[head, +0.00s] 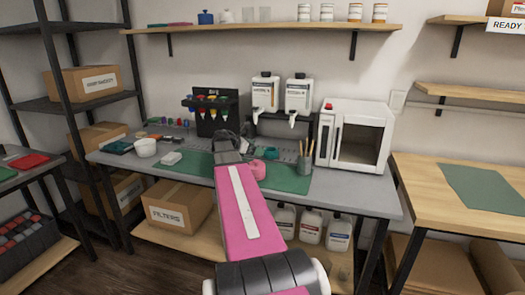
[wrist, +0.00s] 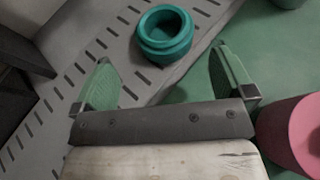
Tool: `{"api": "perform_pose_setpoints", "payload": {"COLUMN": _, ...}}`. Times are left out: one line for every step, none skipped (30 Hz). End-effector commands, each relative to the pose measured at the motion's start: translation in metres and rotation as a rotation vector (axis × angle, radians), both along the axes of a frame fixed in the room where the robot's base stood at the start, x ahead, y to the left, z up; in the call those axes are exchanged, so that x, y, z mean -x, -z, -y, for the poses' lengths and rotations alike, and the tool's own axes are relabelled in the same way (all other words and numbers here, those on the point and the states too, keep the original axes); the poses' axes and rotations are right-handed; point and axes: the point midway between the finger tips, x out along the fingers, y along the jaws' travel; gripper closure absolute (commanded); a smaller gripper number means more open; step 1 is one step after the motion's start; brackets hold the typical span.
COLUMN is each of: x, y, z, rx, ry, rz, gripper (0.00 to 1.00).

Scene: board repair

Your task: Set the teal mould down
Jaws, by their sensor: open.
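The teal mould (wrist: 165,35), a small round ring-shaped cup, stands upright on a grey slotted plate (wrist: 108,45) in the wrist view. My gripper (wrist: 163,72) is open, its two green-padded fingers spread wide. The mould lies just beyond the fingertips, roughly centred between them, with nothing gripped. In the head view my gripper (head: 232,142) is over the back middle of the grey workbench, near the dispensers.
A pink round object (wrist: 296,135) is close to the right finger, on the green mat (wrist: 215,28). In the head view a cup of sticks (head: 304,164) and a white oven (head: 354,135) stand to the right.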

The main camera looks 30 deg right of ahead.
Motion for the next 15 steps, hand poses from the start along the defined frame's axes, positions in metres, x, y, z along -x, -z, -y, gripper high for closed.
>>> {"api": "perform_pose_setpoints", "payload": {"x": -0.001, "y": -0.004, "z": -0.011, "rx": 0.000, "ry": -0.002, "rz": 0.001, "gripper": 0.00}}
{"api": "perform_pose_setpoints", "payload": {"x": -0.001, "y": -0.007, "z": -0.016, "rx": 0.000, "ry": -0.002, "rz": 0.001, "gripper": 0.00}}
{"api": "perform_pose_setpoints", "payload": {"x": -0.002, "y": -0.010, "z": -0.022, "rx": 0.000, "ry": -0.001, "rz": 0.002, "gripper": 0.00}}
{"api": "perform_pose_setpoints", "payload": {"x": -0.003, "y": -0.012, "z": -0.026, "rx": 0.000, "ry": -0.001, "rz": 0.002, "gripper": 0.00}}
{"api": "perform_pose_setpoints", "payload": {"x": -0.003, "y": -0.013, "z": -0.031, "rx": 0.000, "ry": -0.001, "rz": 0.001, "gripper": 0.00}}
{"api": "perform_pose_setpoints", "payload": {"x": -0.004, "y": -0.015, "z": -0.036, "rx": 0.000, "ry": -0.001, "rz": 0.000, "gripper": 0.00}}
{"api": "perform_pose_setpoints", "payload": {"x": -0.005, "y": -0.016, "z": -0.039, "rx": 0.000, "ry": -0.001, "rz": 0.000, "gripper": 0.00}}
{"api": "perform_pose_setpoints", "payload": {"x": -0.005, "y": -0.018, "z": -0.042, "rx": 0.000, "ry": -0.001, "rz": 0.000, "gripper": 0.00}}
{"api": "perform_pose_setpoints", "payload": {"x": -0.005, "y": -0.019, "z": -0.045, "rx": 0.000, "ry": -0.001, "rz": 0.000, "gripper": 0.00}}
{"api": "perform_pose_setpoints", "payload": {"x": -0.006, "y": -0.020, "z": -0.047, "rx": 0.000, "ry": 0.000, "rz": 0.000, "gripper": 0.00}}
{"api": "perform_pose_setpoints", "payload": {"x": -0.006, "y": -0.020, "z": -0.049, "rx": 0.000, "ry": 0.001, "rz": 0.000, "gripper": 0.00}}
{"api": "perform_pose_setpoints", "payload": {"x": -0.006, "y": -0.021, "z": -0.051, "rx": 0.000, "ry": 0.001, "rz": 0.000, "gripper": 0.00}}
{"api": "perform_pose_setpoints", "payload": {"x": -0.006, "y": -0.022, "z": -0.052, "rx": 0.000, "ry": 0.001, "rz": 0.000, "gripper": 0.00}}
{"api": "perform_pose_setpoints", "payload": {"x": -0.006, "y": -0.022, "z": -0.052, "rx": 0.000, "ry": 0.001, "rz": 0.000, "gripper": 0.00}}
{"api": "perform_pose_setpoints", "payload": {"x": -0.006, "y": -0.022, "z": -0.053, "rx": 0.000, "ry": 0.001, "rz": 0.000, "gripper": 0.00}}
